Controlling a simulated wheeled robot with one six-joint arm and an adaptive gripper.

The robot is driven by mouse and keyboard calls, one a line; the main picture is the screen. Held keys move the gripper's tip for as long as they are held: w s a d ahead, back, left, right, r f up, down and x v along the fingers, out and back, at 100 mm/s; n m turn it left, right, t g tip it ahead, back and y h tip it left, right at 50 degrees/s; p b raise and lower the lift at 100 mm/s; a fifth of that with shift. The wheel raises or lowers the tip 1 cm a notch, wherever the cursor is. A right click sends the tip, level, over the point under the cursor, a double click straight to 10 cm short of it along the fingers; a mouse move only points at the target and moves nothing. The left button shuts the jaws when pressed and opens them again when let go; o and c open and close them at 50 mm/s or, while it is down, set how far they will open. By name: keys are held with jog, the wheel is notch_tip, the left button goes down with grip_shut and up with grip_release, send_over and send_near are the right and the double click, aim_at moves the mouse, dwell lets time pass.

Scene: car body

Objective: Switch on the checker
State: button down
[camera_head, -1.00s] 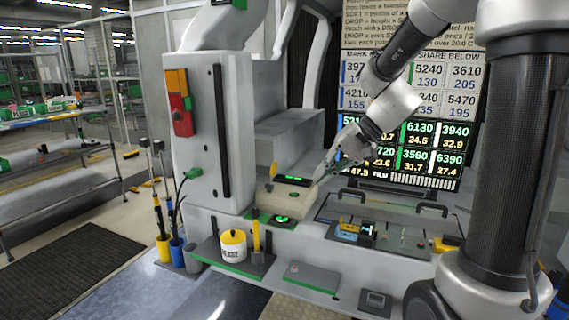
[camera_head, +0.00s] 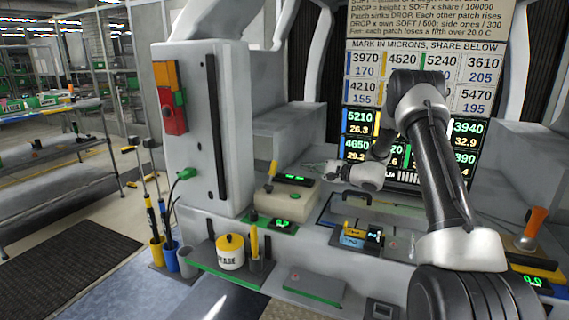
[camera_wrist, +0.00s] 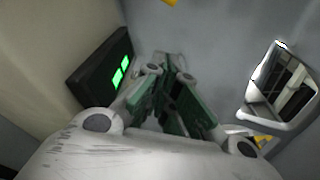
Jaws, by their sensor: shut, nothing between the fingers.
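No label that I can read names the checker. A cream box (camera_head: 283,205) on the bench carries a black display with green digits (camera_head: 295,180) and an upright yellow-handled lever (camera_head: 272,172). My gripper (camera_head: 314,167) is just right of and behind that display in the head view, pointing left, with nothing held. In the wrist view, my gripper's green-padded fingers (camera_wrist: 173,64) are together and empty. The lit display (camera_wrist: 118,72) is close at left there, apart from the fingertips. A second small green readout (camera_head: 283,224) lies in front of the box.
A grey lidded case with dark handles (camera_head: 356,195) lies right of the box. In the wrist view, a shiny framed part (camera_wrist: 280,85) is at right. A grease pot (camera_head: 230,252) stands on the front shelf. A screen of numbers (camera_head: 465,145) stands behind.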

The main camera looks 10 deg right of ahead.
aim_at(272, 173)
dwell(0.3)
jog(key=x, duration=0.9)
jog(key=shift+w+a, duration=0.25)
jog(key=shift+a, duration=0.05)
jog(key=shift+s+a+r, duration=0.2)
jog(key=shift+s+r, duration=0.05)
jog(key=shift+s, duration=0.2)
jog(key=shift+s+a+r, duration=0.25)
jog(key=shift+s+r, duration=0.05)
jog(key=shift+s, duration=0.2)
jog(key=shift+s+a+r, duration=0.2)
jog(key=shift+s+a, duration=0.15)
jog(key=shift+s, duration=0.3)
jog(key=shift+r, duration=0.1)
